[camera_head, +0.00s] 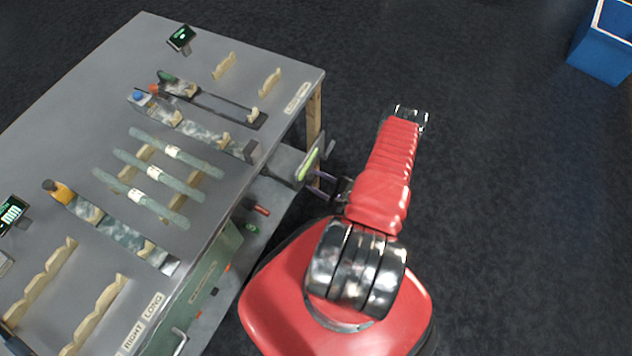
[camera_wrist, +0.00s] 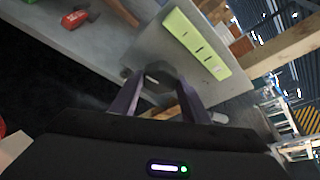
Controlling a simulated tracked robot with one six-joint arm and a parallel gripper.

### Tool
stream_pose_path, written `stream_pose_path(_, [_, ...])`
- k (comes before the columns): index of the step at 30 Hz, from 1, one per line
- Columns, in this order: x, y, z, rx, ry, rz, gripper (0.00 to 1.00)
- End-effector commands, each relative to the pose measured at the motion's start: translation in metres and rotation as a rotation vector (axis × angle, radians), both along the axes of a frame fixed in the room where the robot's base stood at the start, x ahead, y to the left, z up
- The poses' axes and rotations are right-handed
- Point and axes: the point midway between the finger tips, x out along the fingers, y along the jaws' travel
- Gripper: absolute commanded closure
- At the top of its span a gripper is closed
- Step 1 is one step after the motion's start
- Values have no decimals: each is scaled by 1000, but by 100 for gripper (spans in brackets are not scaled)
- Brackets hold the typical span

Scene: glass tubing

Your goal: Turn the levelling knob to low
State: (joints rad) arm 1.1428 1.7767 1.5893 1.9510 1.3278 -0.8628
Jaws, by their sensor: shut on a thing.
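The levelling knob (camera_wrist: 163,72) is a dark, faceted knob on a grey panel (camera_wrist: 148,50) in the wrist view. A short white mark shows on its face. A lime-green strip (camera_wrist: 197,45) with several dark marks is beside it; I cannot read any wording. My gripper (camera_wrist: 160,88) has its two purple fingers on either side of the knob and is shut on it. In the head view my gripper (camera_head: 317,184) reaches the panel with the green strip (camera_head: 308,164) at the bench's right side. The knob is not clearly visible there.
The grey bench (camera_head: 190,80) carries several glass tubes (camera_head: 150,178), wooden notched racks (camera_head: 95,315) and small displays (camera_head: 181,39). Red-handled tools (camera_wrist: 74,19) lie on a lower surface. A blue bin (camera_head: 602,50) stands far right. The dark floor right of my arm is clear.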

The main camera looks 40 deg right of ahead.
Motion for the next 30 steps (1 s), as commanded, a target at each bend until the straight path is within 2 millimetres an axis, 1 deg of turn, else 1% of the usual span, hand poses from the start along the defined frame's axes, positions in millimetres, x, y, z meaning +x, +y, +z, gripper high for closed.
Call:
stream_pose_path(1, [-2, 4, -2, -31, -11, 1, 81])
stream_pose_path(3, [-2, 5, -2, -91, -33, 2, 81])
stream_pose_path(21, [-2, 7, -5, -627, -222, 4, 81])
stream_pose_path(30, [-2, 8, -7, -853, -302, 6, 81])
